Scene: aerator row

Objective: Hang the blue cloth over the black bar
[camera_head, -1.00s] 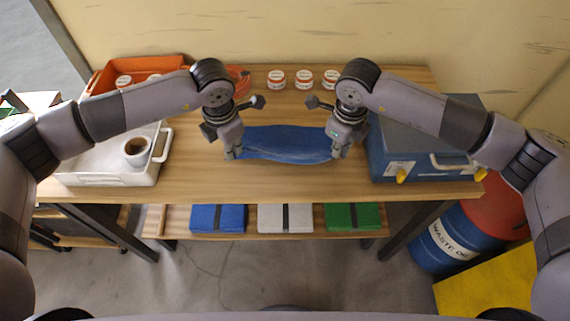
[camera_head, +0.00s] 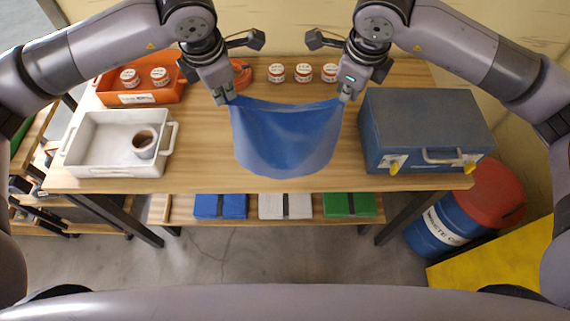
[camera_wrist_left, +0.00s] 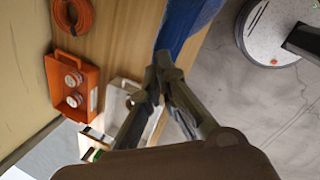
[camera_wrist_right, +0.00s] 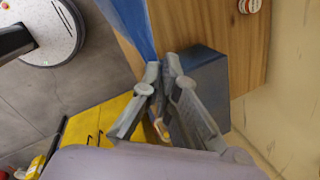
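The blue cloth (camera_head: 286,137) hangs between my two grippers above the wooden table, its lower edge sagging in a curve. My left gripper (camera_head: 226,97) is shut on its upper left corner. My right gripper (camera_head: 347,92) is shut on its upper right corner. In the left wrist view the cloth (camera_wrist_left: 186,24) runs from the closed fingertips (camera_wrist_left: 165,62). In the right wrist view the cloth (camera_wrist_right: 131,24) also runs from the closed fingertips (camera_wrist_right: 163,72). I cannot make out the black bar in any view.
On the table (camera_head: 200,165) are a white tray (camera_head: 92,158) with a cup, an orange bin (camera_head: 140,97) with jars, several more jars (camera_head: 303,72) and a blue case (camera_head: 425,130). Folded cloths (camera_head: 285,206) lie on the lower shelf.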

